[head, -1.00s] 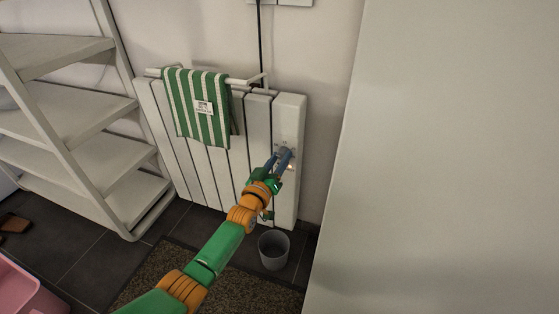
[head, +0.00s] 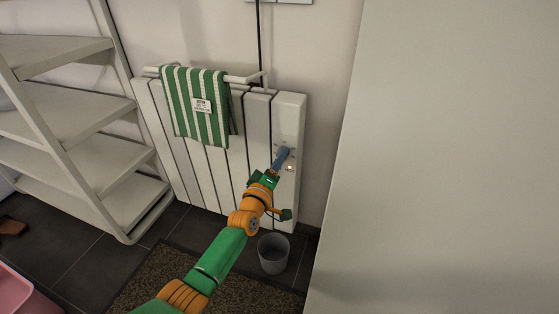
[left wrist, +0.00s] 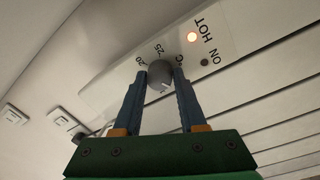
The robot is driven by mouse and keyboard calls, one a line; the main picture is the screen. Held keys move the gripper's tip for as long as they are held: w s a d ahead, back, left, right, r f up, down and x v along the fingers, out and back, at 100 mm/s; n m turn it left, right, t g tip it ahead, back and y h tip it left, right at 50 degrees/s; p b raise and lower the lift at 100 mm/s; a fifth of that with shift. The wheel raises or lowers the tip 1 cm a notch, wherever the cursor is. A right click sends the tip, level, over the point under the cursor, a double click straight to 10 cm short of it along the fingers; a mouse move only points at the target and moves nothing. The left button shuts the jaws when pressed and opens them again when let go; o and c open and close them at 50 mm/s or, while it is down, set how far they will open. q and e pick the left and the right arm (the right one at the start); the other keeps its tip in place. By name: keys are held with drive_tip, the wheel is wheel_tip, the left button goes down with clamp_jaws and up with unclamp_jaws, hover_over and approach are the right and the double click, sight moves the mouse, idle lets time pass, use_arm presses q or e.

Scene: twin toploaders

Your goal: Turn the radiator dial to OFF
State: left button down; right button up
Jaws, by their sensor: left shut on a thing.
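The round grey dial (left wrist: 160,75) sits on the radiator's light control strip (left wrist: 222,38). My left gripper (left wrist: 161,72) is shut on it, one blue finger on each side. A pale mark on the dial points down and slightly right in the left wrist view. Labels "20", "25" and a partly covered "°C" stand around it; I see no OFF label. In the head view the left gripper (head: 284,151) reaches the upper right of the white radiator (head: 290,112), and its fingers hide the dial. My right gripper is not in view.
A lit lamp (left wrist: 191,37) stands by "HOT" and a dark one (left wrist: 204,62) by "ON". A striped green towel (head: 199,105) hangs on the radiator rail. A grey bin (head: 273,253) stands below. White shelves (head: 75,120) are left; a large pale surface (head: 450,160) is right.

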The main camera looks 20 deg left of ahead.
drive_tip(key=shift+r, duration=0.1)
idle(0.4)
use_arm(q)
drive_tip(key=shift+c, duration=2.3)
unclamp_jaws()
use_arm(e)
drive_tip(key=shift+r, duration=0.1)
use_arm(q)
drive_tip(key=s+p, duration=0.3)
drive_tip(key=s, duration=0.4)
drive_tip(key=shift+a+f+p, duration=0.25)
drive_tip(key=shift+p, duration=0.1)
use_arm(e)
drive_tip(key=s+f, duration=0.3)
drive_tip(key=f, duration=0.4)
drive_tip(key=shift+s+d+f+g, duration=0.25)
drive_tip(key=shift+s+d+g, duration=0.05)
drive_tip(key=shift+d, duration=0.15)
